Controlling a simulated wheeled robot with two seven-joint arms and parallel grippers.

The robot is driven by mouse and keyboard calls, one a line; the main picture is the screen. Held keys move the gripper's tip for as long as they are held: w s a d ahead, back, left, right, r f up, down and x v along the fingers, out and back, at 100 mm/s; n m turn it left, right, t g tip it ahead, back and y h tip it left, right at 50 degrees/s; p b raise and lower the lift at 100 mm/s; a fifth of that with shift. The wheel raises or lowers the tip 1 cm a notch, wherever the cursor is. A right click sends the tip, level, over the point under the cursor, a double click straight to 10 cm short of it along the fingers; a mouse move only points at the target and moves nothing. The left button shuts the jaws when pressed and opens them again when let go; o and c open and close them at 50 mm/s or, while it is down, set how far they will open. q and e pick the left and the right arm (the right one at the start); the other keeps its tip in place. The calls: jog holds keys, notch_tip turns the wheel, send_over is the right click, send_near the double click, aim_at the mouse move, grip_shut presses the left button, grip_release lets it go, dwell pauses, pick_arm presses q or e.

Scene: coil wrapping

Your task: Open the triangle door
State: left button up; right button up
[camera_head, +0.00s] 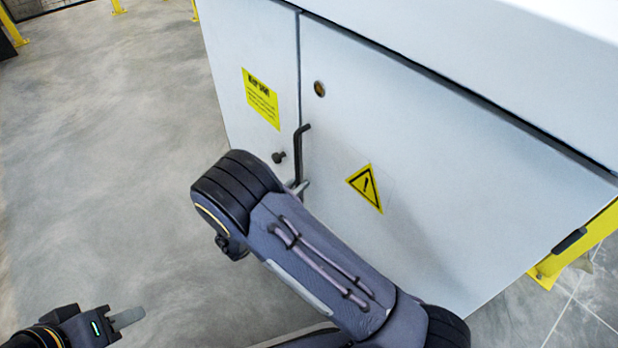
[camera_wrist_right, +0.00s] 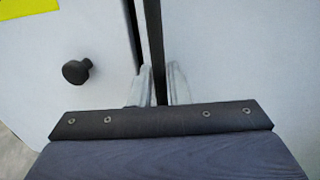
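The triangle door (camera_head: 440,170) is a pale grey cabinet door with a yellow warning triangle (camera_head: 366,187). A narrow dark seam runs along its left edge; the door looks closed or nearly so. Its handle (camera_head: 302,147) is a black bent bar near that edge, also in the right wrist view (camera_wrist_right: 155,45). My right gripper (camera_head: 298,187) is at the lower part of the handle, partly hidden by my arm. In the right wrist view its fingers (camera_wrist_right: 160,88) lie close on both sides of the bar. My left gripper (camera_head: 128,318) is low at the left, away from the cabinet.
A left cabinet panel (camera_head: 250,60) carries a yellow label (camera_head: 261,98) and a small dark knob (camera_head: 279,157), close to my right gripper. A round lock (camera_head: 320,88) sits on the door. Yellow framing (camera_head: 580,245) is at the right. Open grey floor (camera_head: 100,170) lies left.

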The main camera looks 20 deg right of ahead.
jog(key=shift+w+d, duration=0.2)
jog(key=shift+d, duration=0.1)
jog(key=shift+c, duration=0.5)
grip_shut()
jog(key=shift+a, duration=0.1)
